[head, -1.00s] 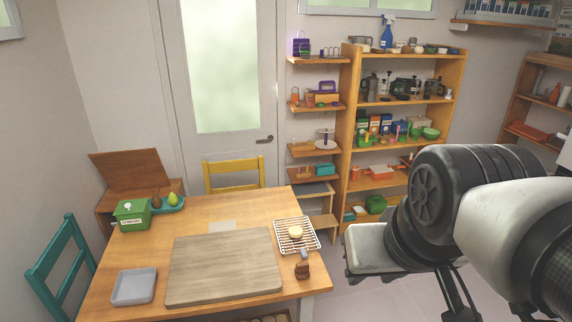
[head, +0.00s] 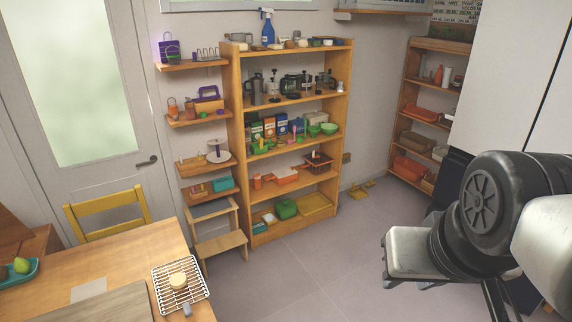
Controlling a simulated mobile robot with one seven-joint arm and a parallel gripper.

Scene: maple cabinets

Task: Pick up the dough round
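A small round pale thing that looks like the dough round (head: 177,280) sits on a wire cooling rack (head: 199,301) at the right end of the wooden table (head: 125,257). My arm shows large at the right of the head view. Its light grey end, my gripper (head: 392,262), is over the floor, well to the right of the rack and apart from it. Its fingers are not clear enough to tell open from shut.
A wooden board (head: 110,307) lies on the table left of the rack. A yellow chair (head: 108,213) stands behind the table. A step stool (head: 216,240) and a full shelf unit (head: 240,190) stand at the back. The floor (head: 310,275) between table and arm is clear.

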